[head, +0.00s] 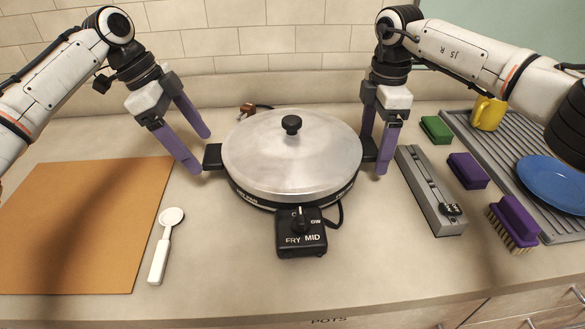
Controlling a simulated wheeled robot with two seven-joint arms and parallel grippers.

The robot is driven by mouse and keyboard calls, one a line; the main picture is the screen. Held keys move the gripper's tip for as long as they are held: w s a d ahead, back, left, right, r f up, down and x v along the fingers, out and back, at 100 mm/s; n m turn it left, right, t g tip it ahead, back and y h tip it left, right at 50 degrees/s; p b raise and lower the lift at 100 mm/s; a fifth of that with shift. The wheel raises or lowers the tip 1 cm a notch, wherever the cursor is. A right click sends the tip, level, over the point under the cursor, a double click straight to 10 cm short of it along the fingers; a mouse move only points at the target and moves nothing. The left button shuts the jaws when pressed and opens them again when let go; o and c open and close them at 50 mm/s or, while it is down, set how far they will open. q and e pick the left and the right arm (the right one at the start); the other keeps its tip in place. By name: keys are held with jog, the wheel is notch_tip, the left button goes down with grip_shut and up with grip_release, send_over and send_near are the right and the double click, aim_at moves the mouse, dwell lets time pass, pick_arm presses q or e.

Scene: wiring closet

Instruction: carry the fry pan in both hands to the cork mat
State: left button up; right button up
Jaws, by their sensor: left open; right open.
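The fry pan (270,165) stands on the counter in the middle of the head view, with a domed metal lid, a black knob on top, black side handles and a black control box in front. My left gripper (201,153) is open, its purple fingers pointing down at the pan's left handle (212,157). My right gripper (374,155) is open, its fingers on either side of the right handle (369,149). I cannot tell whether either touches its handle. The cork mat (85,215) lies flat and empty on the left of the counter.
A white spoon-like utensil (165,240) lies between mat and pan. Right of the pan are a grey strip-shaped device (428,190), a green block (435,129), a purple block (468,170), a purple brush (513,222), and a ridged rack with a yellow mug (487,113) and blue plate (555,183).

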pick_arm(q)
jog(key=shift+x, duration=0.85)
pick_arm(e)
jog(key=shift+f, duration=0.85)
pick_arm(q)
grip_shut()
pick_arm(e)
grip_shut()
pick_arm(q)
jog(key=shift+w+r, duration=0.1)
jog(key=shift+r, duration=0.3)
pick_arm(e)
jog(key=shift+w+r, duration=0.1)
jog(key=shift+r, duration=0.25)
